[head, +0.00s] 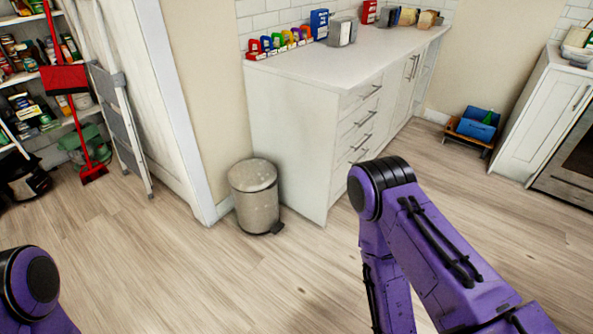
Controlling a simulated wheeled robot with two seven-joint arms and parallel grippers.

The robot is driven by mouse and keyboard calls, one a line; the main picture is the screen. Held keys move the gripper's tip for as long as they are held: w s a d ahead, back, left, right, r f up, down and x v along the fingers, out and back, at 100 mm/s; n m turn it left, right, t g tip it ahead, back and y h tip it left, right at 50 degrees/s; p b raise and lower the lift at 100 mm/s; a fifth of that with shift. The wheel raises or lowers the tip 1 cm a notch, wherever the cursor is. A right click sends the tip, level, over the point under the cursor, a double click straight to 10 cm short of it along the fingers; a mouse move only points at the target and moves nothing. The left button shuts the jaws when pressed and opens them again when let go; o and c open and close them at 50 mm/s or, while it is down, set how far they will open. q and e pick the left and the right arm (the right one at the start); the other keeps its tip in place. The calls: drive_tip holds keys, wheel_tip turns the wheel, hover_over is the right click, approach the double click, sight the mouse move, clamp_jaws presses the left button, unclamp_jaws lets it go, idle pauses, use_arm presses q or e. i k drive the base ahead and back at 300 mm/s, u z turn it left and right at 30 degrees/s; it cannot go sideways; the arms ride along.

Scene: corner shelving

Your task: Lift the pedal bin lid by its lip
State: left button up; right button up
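The pedal bin (257,205) is a small grey metal cylinder standing upright on the floor, between the wall corner and the white cabinet. Its lid (252,174) is shut on top. A dark pedal (277,228) sticks out at its base, toward the lower right. The lip of the lid is too small to make out clearly. Purple links of my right arm show at the right of the bin, and a bit of my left arm shows at the lower left. Neither gripper is in the picture, and nothing of mine touches the bin.
The white cabinet (287,140) stands close at the bin's right, with boxes on its counter. A stepladder (120,110), a red broom (90,168) and pantry shelves (22,70) are at the left. A crate with blue items (477,125) sits at the back right. The floor before the bin is clear.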

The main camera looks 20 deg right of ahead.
sight(250, 174)
drive_tip(key=z, duration=0.6)
drive_tip(key=i, duration=0.55)
drive_tip(key=z, duration=0.6)
drive_tip(key=i, duration=0.9)
